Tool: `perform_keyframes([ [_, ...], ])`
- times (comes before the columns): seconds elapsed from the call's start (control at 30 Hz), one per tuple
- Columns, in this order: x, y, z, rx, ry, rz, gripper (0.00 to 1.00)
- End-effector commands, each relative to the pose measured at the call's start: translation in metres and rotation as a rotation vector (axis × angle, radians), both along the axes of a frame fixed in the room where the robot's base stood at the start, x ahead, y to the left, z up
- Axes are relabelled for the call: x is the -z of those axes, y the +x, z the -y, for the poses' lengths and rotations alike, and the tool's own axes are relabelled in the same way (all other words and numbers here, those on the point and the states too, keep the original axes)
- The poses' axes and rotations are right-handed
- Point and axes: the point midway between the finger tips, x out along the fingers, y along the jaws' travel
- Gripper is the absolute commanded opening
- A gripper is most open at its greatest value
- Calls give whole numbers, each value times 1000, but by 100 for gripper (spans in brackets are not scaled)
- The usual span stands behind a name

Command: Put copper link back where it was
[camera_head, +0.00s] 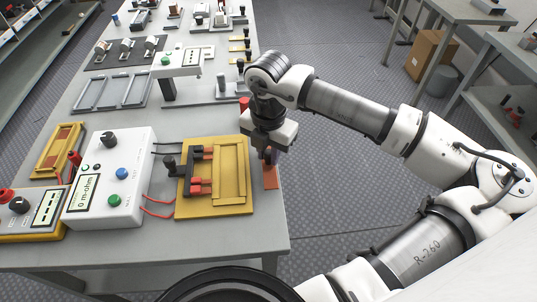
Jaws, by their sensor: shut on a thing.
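The copper link (271,181) is a flat orange-brown strip near the right edge of the table, just right of the yellow test fixture (230,212). My gripper (268,153) points down directly above the link and is shut on its dark upright part. Whether the link touches the table or hangs just above it cannot be told. The fixture has red and black clamps (201,187) on its left side and a bare raised yellow frame on its right. My gripper body hides part of the area behind the link.
A white meter box (112,180) reading 0 m-ohm stands left of the fixture, with red and black leads between them. A yellow tray (58,150) and another meter (30,210) are farther left. Grey trays (112,92) and a white display stand (178,62) lie behind.

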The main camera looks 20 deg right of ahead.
Motion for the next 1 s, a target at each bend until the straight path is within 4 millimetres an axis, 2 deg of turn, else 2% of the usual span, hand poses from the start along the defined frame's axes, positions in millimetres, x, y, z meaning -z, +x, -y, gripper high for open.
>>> perform_keyframes([
  [0.17, 19, 0, 0, 0, 1, -1, 0],
  [0.6, 25, 0, 0, 0, -1, 1, 0],
  [0.63, 24, 0, 0, 0, 0, 0, 24],
  [0.77, 23, 0, 0, 0, 0, 0, 41],
  [1.0, 23, 0, 0, 0, 0, 0, 42],
])
